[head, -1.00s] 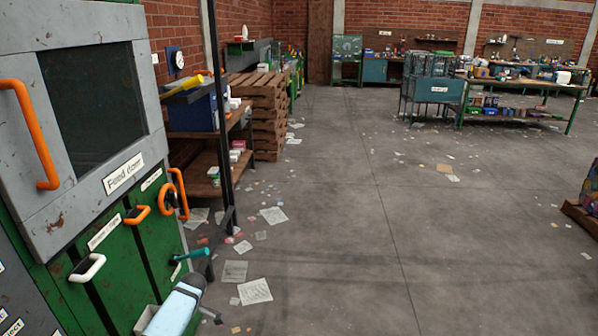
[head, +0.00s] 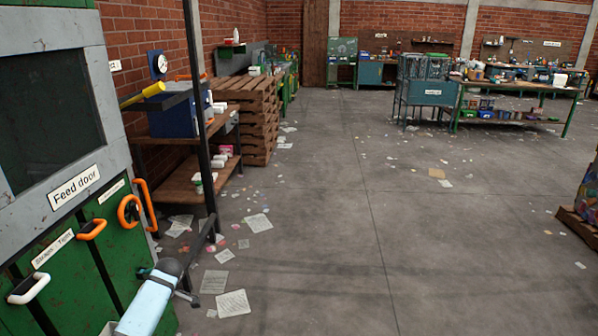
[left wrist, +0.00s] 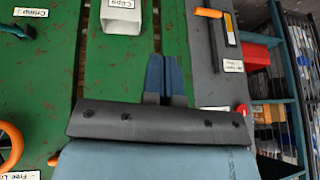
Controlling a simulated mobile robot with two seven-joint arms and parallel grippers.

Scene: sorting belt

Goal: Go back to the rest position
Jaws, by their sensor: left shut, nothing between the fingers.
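My left arm shows at the bottom left of the head view as a pale blue link with a dark end (head: 168,266), in front of the green machine (head: 120,235). Its fingertips cannot be made out there. In the left wrist view my left gripper (left wrist: 165,62) has its two blue fingers together, with nothing between them. They lie in front of the green panel (left wrist: 105,75), below and right of a white box-shaped part (left wrist: 121,17). Contact with the panel cannot be judged. My right gripper is in neither view.
The feed door (head: 50,110) and orange handles (head: 92,229) are at the left. A dark post (head: 197,110), wooden shelf (head: 215,172) and stacked pallets (head: 250,120) stand beyond. Papers (head: 233,303) litter the otherwise broad, open floor. A blue cart (head: 430,92) stands far off.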

